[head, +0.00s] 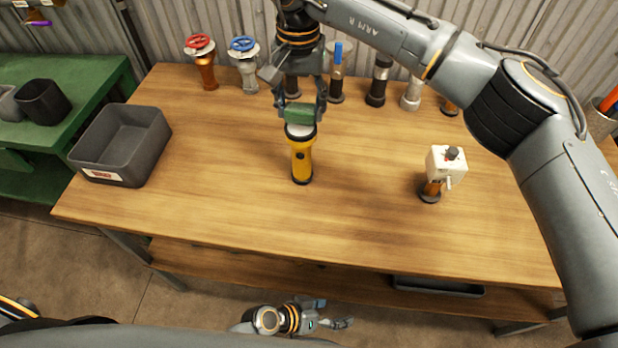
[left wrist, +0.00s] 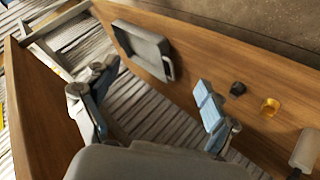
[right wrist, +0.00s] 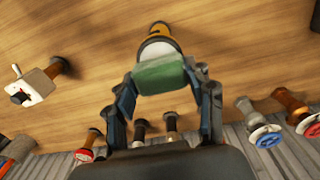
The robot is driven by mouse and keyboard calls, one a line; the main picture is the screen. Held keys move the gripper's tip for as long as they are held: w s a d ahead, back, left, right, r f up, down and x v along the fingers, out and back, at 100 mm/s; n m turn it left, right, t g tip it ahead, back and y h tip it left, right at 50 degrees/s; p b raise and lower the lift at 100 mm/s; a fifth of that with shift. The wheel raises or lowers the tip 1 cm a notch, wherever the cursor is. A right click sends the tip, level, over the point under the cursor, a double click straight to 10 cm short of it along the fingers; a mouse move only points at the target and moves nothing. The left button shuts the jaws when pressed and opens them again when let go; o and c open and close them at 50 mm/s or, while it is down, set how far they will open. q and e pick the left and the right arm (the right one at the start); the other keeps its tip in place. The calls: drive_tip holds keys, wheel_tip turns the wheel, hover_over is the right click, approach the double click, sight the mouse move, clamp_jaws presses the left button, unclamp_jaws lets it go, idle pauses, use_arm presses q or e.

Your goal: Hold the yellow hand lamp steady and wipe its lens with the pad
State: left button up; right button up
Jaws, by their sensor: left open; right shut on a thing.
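The yellow hand lamp (head: 302,160) stands upright on the wooden workbench, its pale lens end (head: 300,131) up. My right gripper (head: 300,104) is shut on the green pad (head: 299,114), directly at the lens end. In the right wrist view the pad (right wrist: 162,78) sits between the fingers, overlapping the lamp head (right wrist: 158,50); I cannot tell whether pad and lens touch. My left gripper (head: 330,323) is open and empty, low in front of the bench's front edge, away from the lamp. Its spread fingers show in the left wrist view (left wrist: 150,105).
A grey bin (head: 122,145) stands at the bench's left end. A white-topped fitting (head: 446,160) stands right of the lamp. Several valves, including red (head: 200,42) and blue (head: 243,44) handwheels, line the back. A lower shelf holds a dark tray (head: 438,287). Bench around the lamp is clear.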

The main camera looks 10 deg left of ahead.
sight(302, 142)
use_arm(q)
drive_tip(key=s+d+r+h, duration=0.1)
drive_tip(key=d+r+h, duration=0.4)
drive_tip(key=r, duration=0.9)
drive_tip(key=d+r+h, duration=0.3)
drive_tip(key=d+r, duration=0.4)
drive_tip(key=r, duration=0.7)
drive_tip(key=w+a+r+n+t+y, duration=0.25)
drive_tip(key=w+n+t, duration=0.35)
drive_tip(key=n, duration=0.4)
drive_tip(key=w+a+r+n+t+y, duration=0.2)
drive_tip(key=w+r+n+t+y, duration=0.3)
drive_tip(key=n, duration=0.4)
drive_tip(key=w+a+r+n+t+y, duration=0.25)
drive_tip(key=a+n+y, duration=1.3)
drive_tip(key=n, duration=0.85)
drive_tip(key=shift+g+h, duration=0.25)
drive_tip(key=shift+h, duration=0.15)
drive_tip(key=x, duration=1.2)
drive_tip(key=shift+w+r, duration=0.15)
drive_tip(key=shift+w, duration=0.15)
